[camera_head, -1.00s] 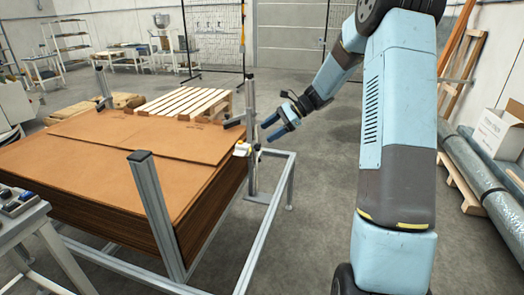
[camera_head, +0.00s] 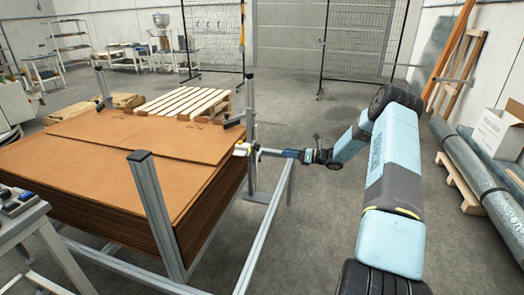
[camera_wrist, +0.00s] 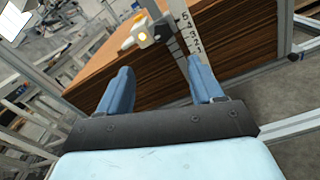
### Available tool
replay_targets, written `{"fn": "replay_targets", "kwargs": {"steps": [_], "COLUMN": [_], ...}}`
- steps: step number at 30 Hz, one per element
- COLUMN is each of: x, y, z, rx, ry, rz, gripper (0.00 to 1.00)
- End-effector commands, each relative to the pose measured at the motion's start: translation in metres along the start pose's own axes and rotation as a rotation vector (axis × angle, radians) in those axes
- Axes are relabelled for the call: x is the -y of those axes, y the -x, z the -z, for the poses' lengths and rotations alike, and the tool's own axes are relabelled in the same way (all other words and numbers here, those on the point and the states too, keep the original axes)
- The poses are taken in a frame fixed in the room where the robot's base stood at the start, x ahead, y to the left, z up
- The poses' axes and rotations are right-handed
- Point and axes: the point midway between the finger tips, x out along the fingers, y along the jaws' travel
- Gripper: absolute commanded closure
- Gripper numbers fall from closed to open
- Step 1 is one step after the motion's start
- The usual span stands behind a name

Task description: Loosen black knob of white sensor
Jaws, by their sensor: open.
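The white sensor (camera_wrist: 143,36) sits beside an upright metal post (camera_wrist: 186,30) with a numbered scale. It shows a glowing yellow spot and an orange part. Contact cannot be told.
A stack of brown cardboard sheets (camera_head: 120,150) fills the left. A metal frame rail (camera_head: 268,225) runs in front of it, with a corner upright (camera_head: 157,215). A dark bar (camera_head: 234,121) sticks out above the sensor. Open floor (camera_head: 310,220) lies to the right.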

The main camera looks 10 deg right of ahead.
Motion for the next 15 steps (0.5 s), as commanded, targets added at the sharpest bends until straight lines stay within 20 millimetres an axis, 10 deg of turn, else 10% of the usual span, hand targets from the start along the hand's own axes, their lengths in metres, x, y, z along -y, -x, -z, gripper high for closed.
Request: {"fn": "replay_targets", "kwargs": {"steps": [15], "x": [0.006], "y": [-0.050], "z": [0.004], "rx": [0.019], "ry": [-0.021], "rz": [0.008], "gripper": [0.34]}}
